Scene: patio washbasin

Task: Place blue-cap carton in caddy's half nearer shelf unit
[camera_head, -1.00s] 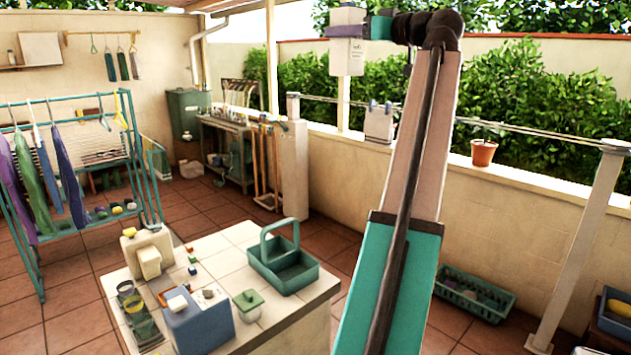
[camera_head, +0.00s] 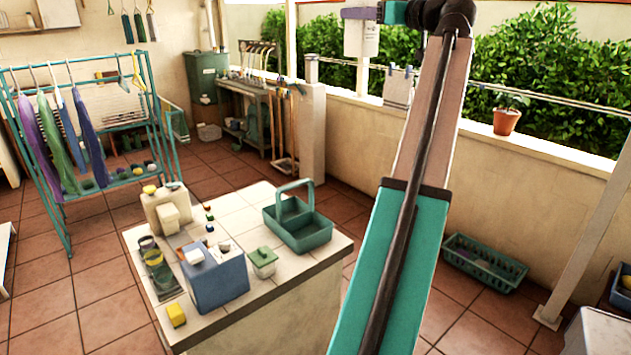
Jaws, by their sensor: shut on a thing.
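My gripper (camera_head: 358,13) is at the top edge of the picture, with purple jaws shut around a white carton (camera_head: 361,42). The carton hangs upright in the air with printing on its side. Its top is cut off by the frame, so its cap does not show. The teal caddy (camera_head: 304,240) stands on the tiled counter (camera_head: 240,210), well below the carton in the picture. It has an arched handle and a divider between two halves. Both halves look empty, though their floors show only partly.
A bench with shelves (camera_head: 245,115) stands by the back wall. A drying rack (camera_head: 110,140) is at left. A teal basket (camera_head: 484,262) lies on the floor.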

